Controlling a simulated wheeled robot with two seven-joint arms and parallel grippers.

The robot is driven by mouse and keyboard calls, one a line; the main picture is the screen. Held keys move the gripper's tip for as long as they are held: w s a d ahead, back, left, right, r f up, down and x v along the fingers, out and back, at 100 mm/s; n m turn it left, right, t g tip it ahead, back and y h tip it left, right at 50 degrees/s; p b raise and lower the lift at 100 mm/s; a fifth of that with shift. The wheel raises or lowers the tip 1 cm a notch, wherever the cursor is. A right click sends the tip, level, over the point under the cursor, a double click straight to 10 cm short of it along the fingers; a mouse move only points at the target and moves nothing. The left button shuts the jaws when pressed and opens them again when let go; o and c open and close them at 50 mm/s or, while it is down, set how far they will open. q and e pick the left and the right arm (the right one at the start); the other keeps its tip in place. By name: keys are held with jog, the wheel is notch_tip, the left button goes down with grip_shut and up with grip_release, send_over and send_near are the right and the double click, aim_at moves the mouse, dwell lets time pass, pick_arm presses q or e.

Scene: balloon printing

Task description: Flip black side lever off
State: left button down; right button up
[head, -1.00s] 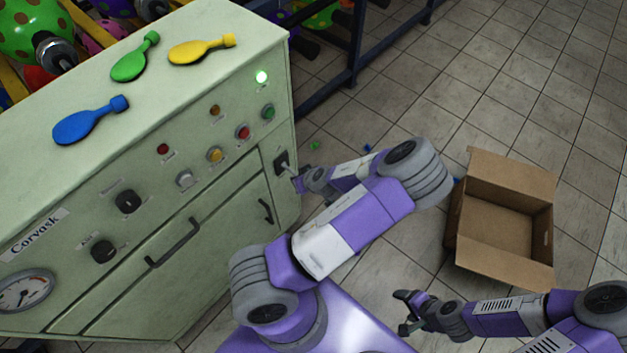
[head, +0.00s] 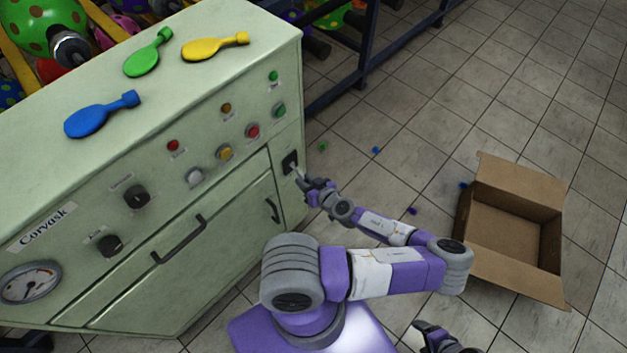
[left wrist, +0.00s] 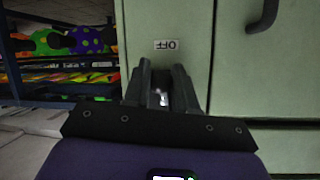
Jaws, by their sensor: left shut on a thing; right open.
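The side lever sits in a black plate (head: 290,162) at the right end of the green machine (head: 225,195). My left gripper (head: 303,180) is at this plate, shut on the lever. In the left wrist view, the fingers (left wrist: 161,92) close around a small bright metal piece, and most of the lever is hidden between them. An OFF label (left wrist: 166,45), upside down, shows just beyond the fingertips. The green lamp (head: 273,76) at the panel's top right is unlit. My right gripper (head: 425,330) is open at the bottom edge, partly cut off.
An open cardboard box (head: 513,235) stands on the tiled floor at right. A dark blue rack (head: 360,70) stands behind the machine. Small scraps dot the floor between.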

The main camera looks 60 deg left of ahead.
pick_arm(q)
jog(key=shift+f, duration=0.15)
dwell(0.3)
jog(key=c, duration=1)
grip_release()
jog(key=shift+o, duration=0.2)
jog(key=shift+w+d+r, duration=0.1)
jog(key=shift+d+r, duration=0.1)
jog(key=shift+d, duration=0.15)
jog(key=v, duration=0.6)
jog(key=shift+d+p, duration=0.3)
jog(key=shift+p, duration=0.05)
jog(key=shift+r, duration=0.1)
